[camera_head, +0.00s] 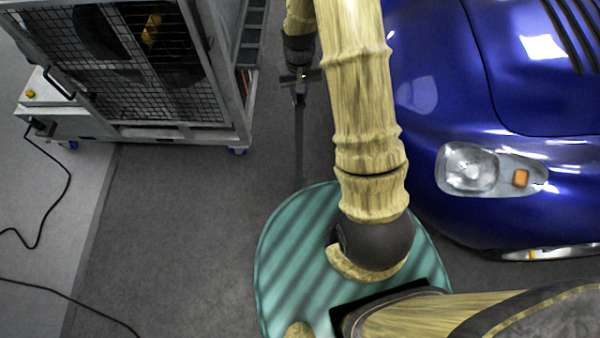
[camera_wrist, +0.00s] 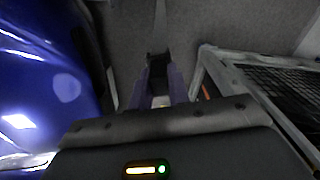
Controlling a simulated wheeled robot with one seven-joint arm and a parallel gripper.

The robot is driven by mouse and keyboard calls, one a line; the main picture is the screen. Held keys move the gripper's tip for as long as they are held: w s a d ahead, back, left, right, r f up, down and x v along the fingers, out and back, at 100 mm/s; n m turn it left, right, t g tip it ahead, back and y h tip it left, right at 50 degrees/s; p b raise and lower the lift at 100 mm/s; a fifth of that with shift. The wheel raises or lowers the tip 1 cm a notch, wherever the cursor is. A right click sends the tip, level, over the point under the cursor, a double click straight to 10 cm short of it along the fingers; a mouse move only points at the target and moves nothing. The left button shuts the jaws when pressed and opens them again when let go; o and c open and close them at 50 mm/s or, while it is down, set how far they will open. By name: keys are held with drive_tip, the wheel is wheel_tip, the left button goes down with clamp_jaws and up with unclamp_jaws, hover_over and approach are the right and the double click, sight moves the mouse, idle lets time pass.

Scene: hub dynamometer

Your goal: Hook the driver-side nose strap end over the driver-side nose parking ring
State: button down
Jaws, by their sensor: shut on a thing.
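My gripper (camera_head: 299,97) is at the top middle of the head view, in the gap between the blue car and the caged cart. It points down towards the floor and is shut on the strap end (camera_wrist: 158,60), a small dark piece between the fingertips in the wrist view. A grey strap (camera_wrist: 160,22) runs away from it along the floor; a dark strip (camera_head: 299,145) also trails below my gripper in the head view. The hook's shape is too small to tell. I cannot make out the driver-side nose parking ring in either view.
The blue car (camera_head: 440,120) stands close on the right in the head view, its headlight (camera_head: 468,168) towards me. The wheeled cage cart (camera_head: 150,132) stands on the left. Bare grey floor (camera_head: 190,215) lies between them. Black cables (camera_head: 68,180) lie at far left.

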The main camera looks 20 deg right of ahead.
wheel_tip(320, 180, down, 52)
drive_tip(key=s+m+b, duration=0.2)
drive_tip(key=m+b, duration=0.1)
drive_tip(key=b, duration=3.2)
drive_tip(key=shift+a+r, duration=0.15)
drive_tip(key=shift+f+b, duration=2.7)
drive_tip(key=shift+f, duration=0.1)
drive_tip(key=shift+f+b, duration=0.65)
drive_tip(key=shift+f, duration=1)
drive_tip(key=c, duration=1.3)
unclamp_jaws()
drive_tip(key=shift+o, duration=0.2)
drive_tip(key=shift+s, duration=0.1)
